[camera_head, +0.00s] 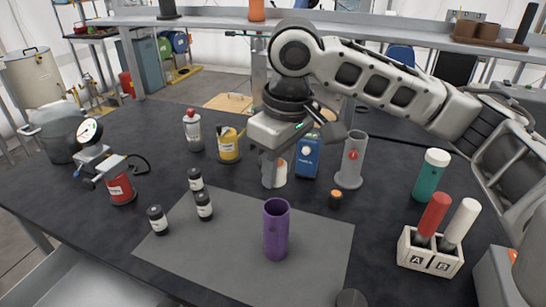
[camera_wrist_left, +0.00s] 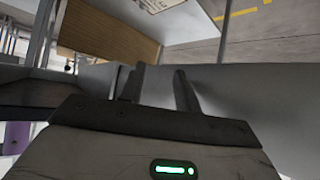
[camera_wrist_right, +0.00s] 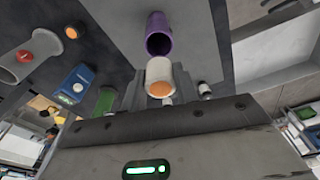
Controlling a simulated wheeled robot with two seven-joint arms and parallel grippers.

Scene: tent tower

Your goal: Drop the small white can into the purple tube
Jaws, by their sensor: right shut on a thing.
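The purple tube (camera_head: 276,235) stands upright on the grey mat (camera_head: 322,252), its open end up. My right gripper (camera_head: 272,178) is behind the tube in the head view, pointing down. It is shut on a small white can (camera_head: 281,175) with an orange end, partly hidden by a finger. The right wrist view shows the white can (camera_wrist_right: 159,72) between the fingers, with the tube (camera_wrist_right: 159,38) apart from it beyond. My left gripper (camera_wrist_left: 160,78) shows only in its wrist view, its two fingers apart and nothing between them.
Small black-and-white bottles (camera_head: 204,206) are left of the tube. A block with red and white tubes (camera_head: 430,250) is at the right. The mat around the purple tube is mostly clear.

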